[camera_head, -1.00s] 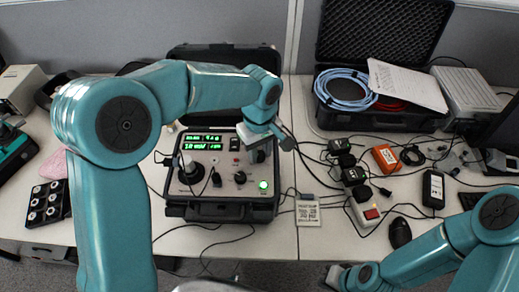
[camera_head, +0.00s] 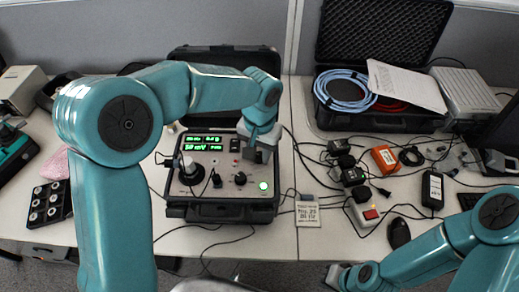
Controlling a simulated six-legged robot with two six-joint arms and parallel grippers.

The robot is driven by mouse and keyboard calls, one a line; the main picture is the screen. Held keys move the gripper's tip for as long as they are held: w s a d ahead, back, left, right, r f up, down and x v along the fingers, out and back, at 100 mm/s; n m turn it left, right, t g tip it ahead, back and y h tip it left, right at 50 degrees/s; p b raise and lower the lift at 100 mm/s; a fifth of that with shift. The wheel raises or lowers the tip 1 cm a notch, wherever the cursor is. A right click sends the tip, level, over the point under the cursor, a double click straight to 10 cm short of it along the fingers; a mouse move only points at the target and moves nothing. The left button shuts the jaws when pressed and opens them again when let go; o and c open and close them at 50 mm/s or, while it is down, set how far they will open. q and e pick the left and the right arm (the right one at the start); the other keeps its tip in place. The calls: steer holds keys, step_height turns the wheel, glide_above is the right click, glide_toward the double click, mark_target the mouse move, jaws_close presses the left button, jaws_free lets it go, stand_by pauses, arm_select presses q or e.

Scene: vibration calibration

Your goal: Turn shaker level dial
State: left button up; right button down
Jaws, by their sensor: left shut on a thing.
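The shaker unit (camera_head: 222,212) is a black case with a light panel, standing on the bench with its lid open behind. Its green display (camera_head: 207,146) is lit at the panel's upper left. My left gripper (camera_head: 257,152) points down at the panel's upper right and is shut on a dial there, which the gripper hides. A black knob (camera_head: 240,178) sits uncovered on the lower panel, near a lit green button (camera_head: 263,186). My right gripper (camera_head: 335,276) is at the bottom edge, away from the unit; its fingers are too unclear to read.
A label card (camera_head: 308,214) lies right of the unit. An open case with blue cable (camera_head: 342,90), adapters, a power strip (camera_head: 366,212) and loose cables crowd the right bench.

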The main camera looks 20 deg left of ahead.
mark_target(260, 155)
arm_select(q)
steer(key=m+p, duration=0.1)
steer(key=m, duration=0.5)
steer(key=shift+r+m, duration=0.15)
steer(key=shift+m, duration=0.15)
steer(key=m+p, duration=0.1)
steer(key=m, duration=0.4)
steer(key=shift+m, duration=0.3)
steer(key=shift+w, duration=0.1)
steer(key=o, duration=1.1)
steer(key=shift+c, duration=0.2)
step_height(260, 155, up, 16)
steer(key=shift+r+p, duration=0.2)
steer(key=shift+p, duration=0.15)
